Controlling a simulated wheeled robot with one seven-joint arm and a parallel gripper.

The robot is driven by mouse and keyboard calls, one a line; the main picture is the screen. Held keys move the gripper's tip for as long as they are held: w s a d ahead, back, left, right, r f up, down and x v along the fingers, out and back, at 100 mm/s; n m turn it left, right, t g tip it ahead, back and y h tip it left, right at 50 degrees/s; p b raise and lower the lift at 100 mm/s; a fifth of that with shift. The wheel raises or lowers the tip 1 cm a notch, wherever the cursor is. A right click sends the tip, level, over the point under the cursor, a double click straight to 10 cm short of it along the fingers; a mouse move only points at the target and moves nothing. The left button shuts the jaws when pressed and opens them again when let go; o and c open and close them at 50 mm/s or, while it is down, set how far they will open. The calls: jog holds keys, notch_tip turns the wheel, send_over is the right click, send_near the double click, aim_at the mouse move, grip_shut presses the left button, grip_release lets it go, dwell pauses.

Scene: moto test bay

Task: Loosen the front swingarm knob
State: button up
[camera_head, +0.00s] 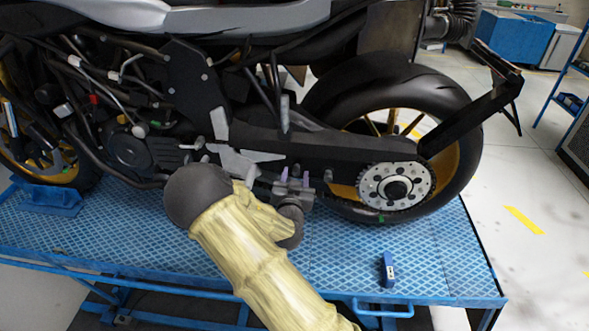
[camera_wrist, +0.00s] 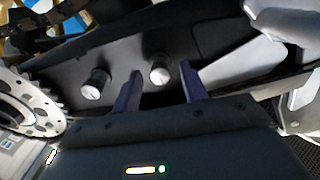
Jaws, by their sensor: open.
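Two round knobs with pale end faces stand out from the black swingarm (camera_head: 330,143) in the wrist view. The front knob (camera_wrist: 160,70) is the one farther from the sprocket; the rear knob (camera_wrist: 94,84) is nearer to it. My gripper (camera_head: 295,177) is at the swingarm's lower side, with its purple fingers pointing at it. In the wrist view, the open fingers stand on either side of the front knob, with gaps visible on both sides. Whether the fingertips reach past the knob's face is hard to tell.
The sprocket (camera_head: 396,188) and rear tyre (camera_head: 450,110) are to the right of my gripper. Footpeg and bracket parts (camera_head: 240,160) are close on the left.

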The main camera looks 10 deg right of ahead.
jog(key=shift+x, duration=1)
jog(key=c, duration=0.8)
jog(key=shift+a, duration=0.3)
grip_shut()
jog(key=shift+d, duration=0.3)
jog(key=shift+a, duration=0.15)
